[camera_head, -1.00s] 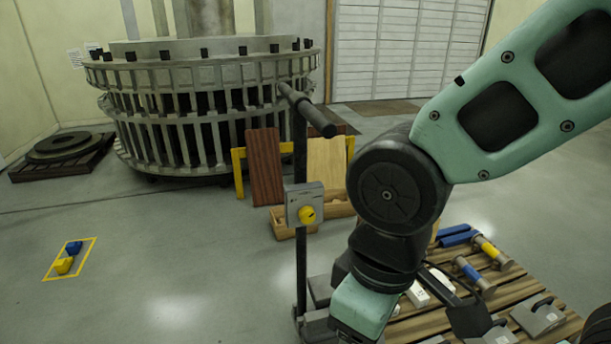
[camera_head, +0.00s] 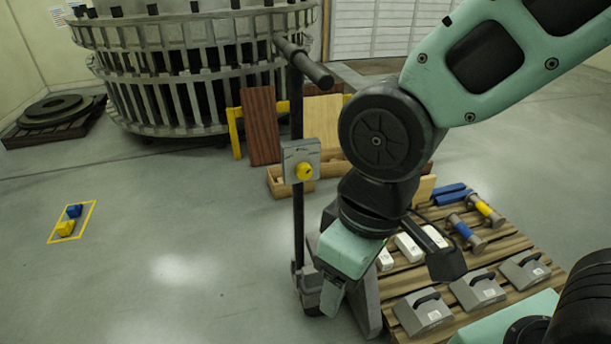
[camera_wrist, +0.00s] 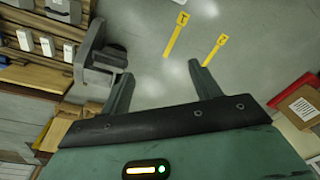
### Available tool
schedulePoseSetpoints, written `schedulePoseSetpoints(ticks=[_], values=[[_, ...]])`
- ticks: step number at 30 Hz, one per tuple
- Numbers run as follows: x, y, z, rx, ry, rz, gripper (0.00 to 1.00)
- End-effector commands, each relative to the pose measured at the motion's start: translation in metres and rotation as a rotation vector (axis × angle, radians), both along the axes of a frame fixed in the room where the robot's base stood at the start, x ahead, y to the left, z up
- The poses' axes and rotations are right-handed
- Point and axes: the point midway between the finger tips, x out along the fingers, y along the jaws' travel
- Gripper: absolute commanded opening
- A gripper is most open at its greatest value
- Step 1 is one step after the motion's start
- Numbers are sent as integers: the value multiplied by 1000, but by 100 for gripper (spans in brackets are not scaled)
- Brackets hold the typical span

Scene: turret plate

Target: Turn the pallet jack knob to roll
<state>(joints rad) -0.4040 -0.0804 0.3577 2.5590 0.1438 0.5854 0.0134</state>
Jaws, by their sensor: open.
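The pallet jack's yellow knob (camera_head: 304,171) sits on the front of a grey box (camera_head: 300,153) fixed to the dark upright handle post (camera_head: 298,222). The post has a dark crossbar (camera_head: 303,62) on top. I cannot tell which setting the knob points to. My gripper (camera_head: 335,300) points down, below and to the right of the knob, apart from it, in front of the jack's lower part. In the wrist view my gripper (camera_wrist: 160,82) has its fingers spread, with only floor between them. The knob is not visible there.
A wooden pallet (camera_head: 400,283) with grey handled blocks (camera_head: 476,290) and cylinders (camera_head: 467,232) is at the right. Boards (camera_head: 262,125) and a large ribbed ring (camera_head: 190,95) stand behind the jack.

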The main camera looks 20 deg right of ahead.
Motion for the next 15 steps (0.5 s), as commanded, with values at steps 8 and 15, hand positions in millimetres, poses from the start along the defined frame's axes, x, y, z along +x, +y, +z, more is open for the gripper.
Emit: schedulePoseSetpoints(ticks=[8, 15], values=[[79, 41, -71, 220, -160, -299, 63], [159, 32, -132, 340, -433, -595, 63]])
